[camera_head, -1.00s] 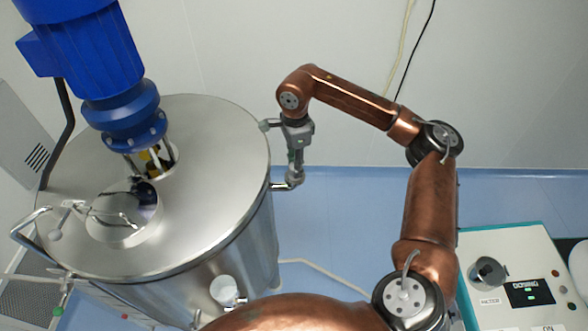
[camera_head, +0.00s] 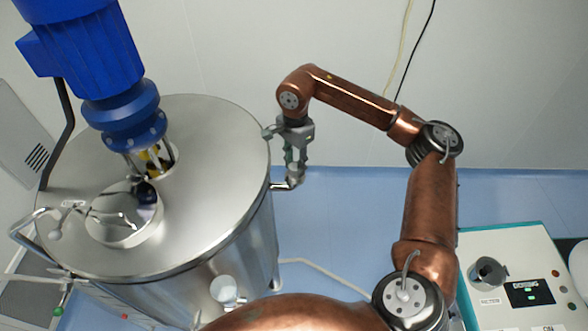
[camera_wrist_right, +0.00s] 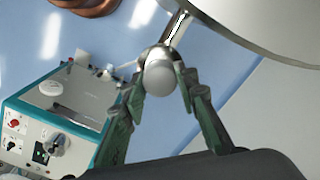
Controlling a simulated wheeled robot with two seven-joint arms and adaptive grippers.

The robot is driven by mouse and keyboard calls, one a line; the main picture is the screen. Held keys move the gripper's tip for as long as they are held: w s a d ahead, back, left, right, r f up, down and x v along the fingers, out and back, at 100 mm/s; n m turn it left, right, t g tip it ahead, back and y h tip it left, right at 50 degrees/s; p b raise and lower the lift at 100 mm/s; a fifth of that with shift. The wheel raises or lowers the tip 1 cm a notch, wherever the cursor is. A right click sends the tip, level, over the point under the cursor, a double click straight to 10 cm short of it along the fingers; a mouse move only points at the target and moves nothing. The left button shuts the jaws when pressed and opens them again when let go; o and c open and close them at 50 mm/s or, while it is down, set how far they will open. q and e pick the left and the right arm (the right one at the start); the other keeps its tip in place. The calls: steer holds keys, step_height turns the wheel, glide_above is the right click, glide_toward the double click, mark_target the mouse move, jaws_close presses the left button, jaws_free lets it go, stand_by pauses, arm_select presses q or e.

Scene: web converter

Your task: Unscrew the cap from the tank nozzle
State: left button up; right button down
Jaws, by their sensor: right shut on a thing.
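The steel tank (camera_head: 215,205) stands at the left in the head view. Its bent nozzle (camera_head: 283,186) sticks out from the right side; it also shows in the wrist view (camera_wrist_right: 178,30). The round grey cap (camera_wrist_right: 160,77) sits at the nozzle end in the wrist view. My right gripper (camera_head: 295,172) points down over the nozzle end. In the wrist view its green-grey fingers (camera_wrist_right: 162,85) are shut on the cap, one on each side. The fingers hide the cap in the head view. My left gripper is not in view.
A control box (camera_head: 510,270) with a dial stands at the lower right. A white wall is behind the gripper.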

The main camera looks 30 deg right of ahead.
steer(key=n, duration=0.3)
steer(key=n, duration=0.4)
stand_by(0.4)
steer(key=c, duration=1.6)
jaws_free()
steer(key=m, duration=0.3)
steer(key=shift+m, duration=0.4)
